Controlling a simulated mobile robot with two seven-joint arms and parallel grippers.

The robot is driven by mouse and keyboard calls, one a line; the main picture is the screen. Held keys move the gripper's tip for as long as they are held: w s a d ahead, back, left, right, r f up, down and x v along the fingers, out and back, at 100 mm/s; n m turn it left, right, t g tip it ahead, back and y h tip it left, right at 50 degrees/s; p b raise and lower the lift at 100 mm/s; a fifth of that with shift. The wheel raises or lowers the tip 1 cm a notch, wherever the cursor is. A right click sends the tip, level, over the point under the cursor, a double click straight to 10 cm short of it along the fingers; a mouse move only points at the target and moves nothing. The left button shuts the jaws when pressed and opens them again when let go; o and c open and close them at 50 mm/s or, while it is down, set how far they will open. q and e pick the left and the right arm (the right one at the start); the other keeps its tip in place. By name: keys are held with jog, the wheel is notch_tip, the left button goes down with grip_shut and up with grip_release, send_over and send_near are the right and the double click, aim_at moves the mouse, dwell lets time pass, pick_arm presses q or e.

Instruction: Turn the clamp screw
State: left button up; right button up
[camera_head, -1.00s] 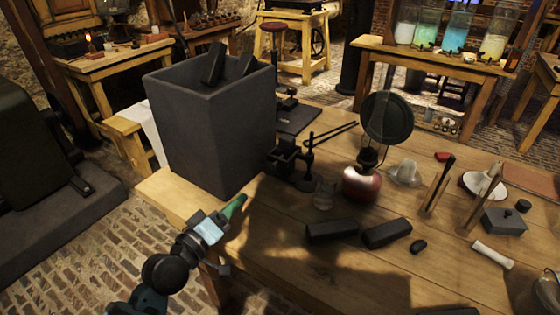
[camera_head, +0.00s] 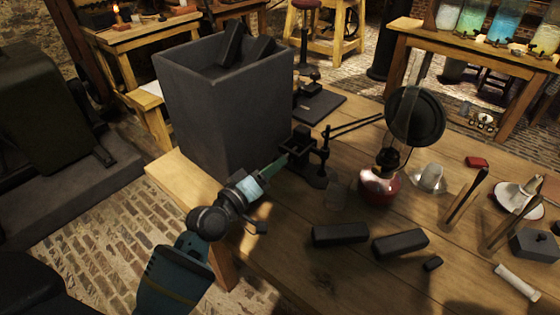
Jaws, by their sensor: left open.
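The clamp (camera_head: 322,152) is a small black stand with a box-like head and two thin rods reaching right. It stands on the wooden table, just right of the grey bin. Its screw is too small and dark to make out. My left gripper (camera_head: 278,166) comes in from the lower left, over the table beside the bin's lower right corner. Its green fingers point at the clamp's left side and end close to it; I cannot tell whether they touch. It is open, with nothing seen between the fingers. My right gripper is not in view.
The tall grey bin (camera_head: 224,110) holding dark blocks stands close to my left arm. Black blocks (camera_head: 340,234) lie in front of the clamp. A red-based lamp (camera_head: 380,185) with a round dark reflector stands right of it. Several tools and dishes lie farther right.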

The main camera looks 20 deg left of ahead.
pick_arm(q)
jog(key=shift+x, duration=1.9)
jog(key=shift+c, duration=0.4)
jog(key=c, duration=0.9)
